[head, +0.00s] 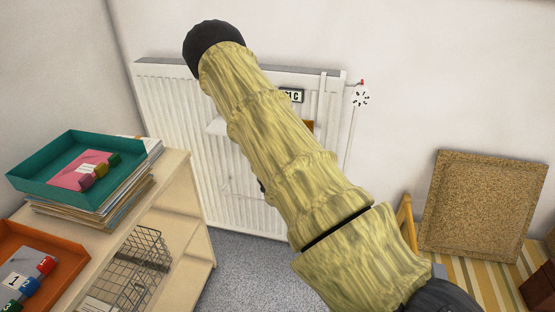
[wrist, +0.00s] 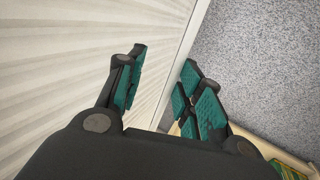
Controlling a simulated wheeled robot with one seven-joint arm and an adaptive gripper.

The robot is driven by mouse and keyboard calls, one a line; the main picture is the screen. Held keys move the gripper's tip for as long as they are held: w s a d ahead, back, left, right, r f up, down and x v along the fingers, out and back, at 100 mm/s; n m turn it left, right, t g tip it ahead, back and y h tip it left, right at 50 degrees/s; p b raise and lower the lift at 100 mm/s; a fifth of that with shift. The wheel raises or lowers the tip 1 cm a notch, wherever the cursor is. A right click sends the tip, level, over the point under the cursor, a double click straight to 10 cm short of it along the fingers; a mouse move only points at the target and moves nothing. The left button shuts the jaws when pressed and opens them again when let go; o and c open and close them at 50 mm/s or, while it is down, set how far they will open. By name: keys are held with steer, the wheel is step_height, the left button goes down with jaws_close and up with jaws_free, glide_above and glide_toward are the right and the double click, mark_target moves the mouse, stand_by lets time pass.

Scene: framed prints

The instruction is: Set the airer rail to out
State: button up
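A white ribbed radiator (head: 165,100) stands against the wall in the head view. A pale ribbed surface fills the left of that view, behind the left finger. Touching cannot be judged. In the head view my gripper is hidden behind my arm.
A shelf unit (head: 172,190) at left carries a teal tray (head: 30,178) and an orange tray (head: 75,262). A wire basket (head: 125,268) sits in it. A valve (head: 361,96) is right of the radiator. A cork board (head: 485,205) leans at right. Grey carpet (head: 238,275) is clear.

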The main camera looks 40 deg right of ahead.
steer(key=shift+a+f, duration=0.1)
steer(key=shift+a, duration=0.15)
steer(key=shift+s, duration=0.1)
steer(key=v, duration=1.2)
steer(key=shift+f, duration=0.1)
stand_by(0.5)
